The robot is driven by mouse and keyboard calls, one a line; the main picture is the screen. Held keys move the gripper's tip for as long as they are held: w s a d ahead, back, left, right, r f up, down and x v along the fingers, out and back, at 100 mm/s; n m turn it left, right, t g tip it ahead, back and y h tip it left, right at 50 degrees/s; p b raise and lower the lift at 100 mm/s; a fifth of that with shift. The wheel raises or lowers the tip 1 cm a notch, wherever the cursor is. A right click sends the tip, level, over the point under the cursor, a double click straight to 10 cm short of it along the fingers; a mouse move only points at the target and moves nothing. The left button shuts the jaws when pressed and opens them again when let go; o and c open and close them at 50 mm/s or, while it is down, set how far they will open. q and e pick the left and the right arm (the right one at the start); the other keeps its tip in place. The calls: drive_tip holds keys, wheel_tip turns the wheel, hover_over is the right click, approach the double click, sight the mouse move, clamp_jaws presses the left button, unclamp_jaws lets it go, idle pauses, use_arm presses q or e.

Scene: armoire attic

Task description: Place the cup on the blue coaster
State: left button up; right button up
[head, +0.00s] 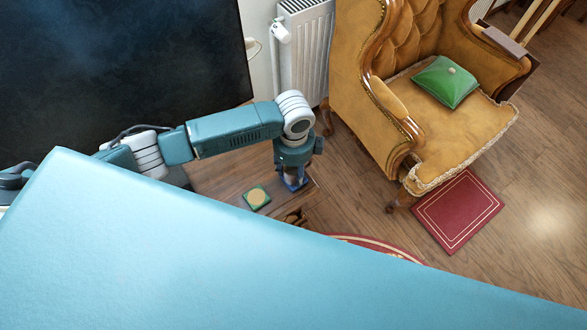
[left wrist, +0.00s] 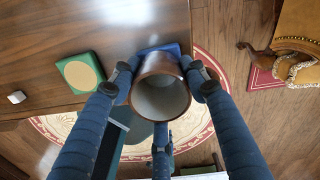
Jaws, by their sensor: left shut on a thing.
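My left gripper (head: 293,178) points down over the right end of a small wooden table. In the left wrist view its fingers (left wrist: 163,92) are shut around a brown-rimmed cup (left wrist: 161,98) with a pale grey inside. The cup is upright, with its open top towards the camera. The blue coaster (left wrist: 172,47) shows partly behind the cup, near the table edge; the rest is hidden. I cannot tell whether the cup touches the coaster. My right gripper is not in view.
A green coaster with a tan disc (head: 257,197) lies left of the cup on the wooden table (head: 225,178). A small white object (left wrist: 17,97) lies farther left. A mustard armchair (head: 400,90) stands to the right, and a radiator (head: 303,50) behind.

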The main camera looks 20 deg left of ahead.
use_arm(q)
drive_tip(key=shift+f, duration=0.15)
drive_tip(key=o, duration=1.5)
drive_tip(key=shift+c, duration=0.2)
wheel_tip(320, 180, up, 12)
drive_tip(key=shift+r, duration=0.25)
